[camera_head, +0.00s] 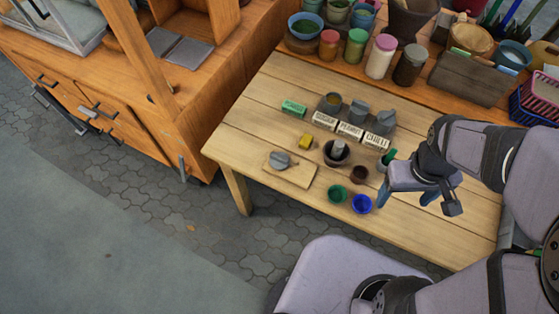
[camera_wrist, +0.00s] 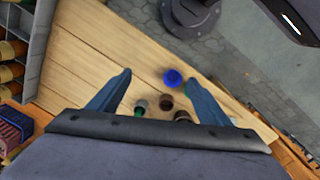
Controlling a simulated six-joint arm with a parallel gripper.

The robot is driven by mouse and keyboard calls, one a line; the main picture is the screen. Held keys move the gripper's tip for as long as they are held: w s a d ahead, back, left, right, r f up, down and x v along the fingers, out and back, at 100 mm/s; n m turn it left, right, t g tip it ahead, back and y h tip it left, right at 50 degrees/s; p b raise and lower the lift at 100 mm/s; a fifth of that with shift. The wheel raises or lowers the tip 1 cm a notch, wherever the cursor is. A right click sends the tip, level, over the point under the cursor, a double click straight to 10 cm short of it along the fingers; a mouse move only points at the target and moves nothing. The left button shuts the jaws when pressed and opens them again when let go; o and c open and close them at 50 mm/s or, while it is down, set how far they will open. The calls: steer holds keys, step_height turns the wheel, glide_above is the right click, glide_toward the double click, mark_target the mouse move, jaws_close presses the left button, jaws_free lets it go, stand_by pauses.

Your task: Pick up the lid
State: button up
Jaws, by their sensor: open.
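A small grey round piece with a raised top, which looks like the lid (camera_head: 280,160), lies on a thin wooden board (camera_head: 296,177) at the table's left front. Three grey containers stand in a row behind labelled cards; the left container (camera_head: 330,104) looks uncovered, while the middle (camera_head: 359,110) and right (camera_head: 384,121) ones have grey tops. My gripper (camera_head: 402,204) is open and empty above the table's right part, well right of the lid. In the wrist view, its blue fingers (camera_wrist: 154,78) are spread apart. The lid cannot be made out in that view.
A dark mortar (camera_head: 337,152) with a pestle, a brown cup (camera_head: 359,175), a green cup (camera_head: 337,194) and a blue cup (camera_head: 361,203) stand between lid and gripper. A yellow block (camera_head: 306,142) sits behind the board.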

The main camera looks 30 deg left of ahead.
steer(key=w+a+f+n+t+h+b, duration=0.2)
steer(key=w+a+f+n+b, duration=0.3)
steer(key=a+n, duration=0.5)
steer(key=n+t+y+b, duration=0.3)
steer(key=n+t+b, duration=0.1)
steer(key=n, duration=1.7)
glide_toward(279, 157)
steer(key=x, duration=0.2)
steer(key=shift+w+d+f, duration=0.1)
steer(key=shift+d+f, duration=0.1)
steer(key=shift+f, duration=0.25)
steer(key=shift+p+x, duration=0.45)
steer(key=shift+x, duration=3.2)
steer(key=shift+w+a, duration=0.15)
steer(key=shift+r, duration=0.1)
steer(key=c, duration=1.1)
